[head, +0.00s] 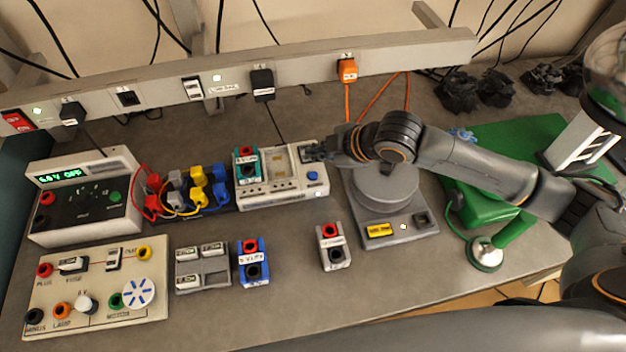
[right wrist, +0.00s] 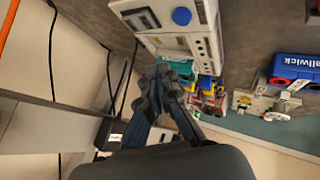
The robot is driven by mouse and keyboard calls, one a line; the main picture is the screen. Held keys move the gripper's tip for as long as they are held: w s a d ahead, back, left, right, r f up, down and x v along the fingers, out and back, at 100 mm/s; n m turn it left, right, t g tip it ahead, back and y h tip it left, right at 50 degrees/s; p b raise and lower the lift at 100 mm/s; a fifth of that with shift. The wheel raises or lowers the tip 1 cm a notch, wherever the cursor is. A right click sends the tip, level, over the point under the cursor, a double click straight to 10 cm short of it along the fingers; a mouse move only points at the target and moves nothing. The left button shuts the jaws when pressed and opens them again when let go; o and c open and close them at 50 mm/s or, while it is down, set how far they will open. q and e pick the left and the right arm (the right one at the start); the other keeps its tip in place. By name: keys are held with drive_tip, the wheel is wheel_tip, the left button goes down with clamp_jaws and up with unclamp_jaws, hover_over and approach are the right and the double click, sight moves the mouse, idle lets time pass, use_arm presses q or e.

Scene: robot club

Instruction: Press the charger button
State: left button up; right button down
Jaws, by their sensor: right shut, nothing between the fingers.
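The charger (head: 285,189) is a white box at the middle of the bench, with a round blue button (head: 312,176) near its right end. A teal block with a red terminal (head: 245,163) sits in the charger's left bay; the other bay looks empty. My right gripper (head: 314,153) is shut and empty, over the charger's back right corner, just behind the blue button and apart from it in the picture. In the right wrist view the shut fingers (right wrist: 163,82) point past the charger (right wrist: 205,42), with the blue button (right wrist: 181,16) at the top. My left gripper is not in view.
A power supply (head: 83,207) reading "6.0V OFF" and colored leads (head: 187,187) stand left. In front are a circuit board (head: 98,298), a grey tray (head: 203,268), a blue block (head: 253,263) and a grey block (head: 333,247). A round-topped scale (head: 386,190) stands right, under my arm.

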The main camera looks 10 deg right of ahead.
sight(316, 177)
wheel_tip(316, 177, down, 2)
drive_tip(key=shift+f+b, duration=0.15)
drive_tip(key=shift+b, duration=0.45)
drive_tip(key=shift+w+f+b, duration=0.1)
drive_tip(key=shift+f+b, duration=0.35)
drive_tip(key=shift+f, duration=0.75)
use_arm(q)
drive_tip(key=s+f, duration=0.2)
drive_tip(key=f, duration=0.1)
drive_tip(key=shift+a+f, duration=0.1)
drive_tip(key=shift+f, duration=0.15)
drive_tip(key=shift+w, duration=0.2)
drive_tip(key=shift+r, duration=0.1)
use_arm(e)
drive_tip(key=shift+f, duration=0.4)
drive_tip(key=shift+f, duration=0.4)
use_arm(q)
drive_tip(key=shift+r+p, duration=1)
drive_tip(key=shift+p, duration=0.1)
use_arm(e)
drive_tip(key=shift+r, duration=0.85)
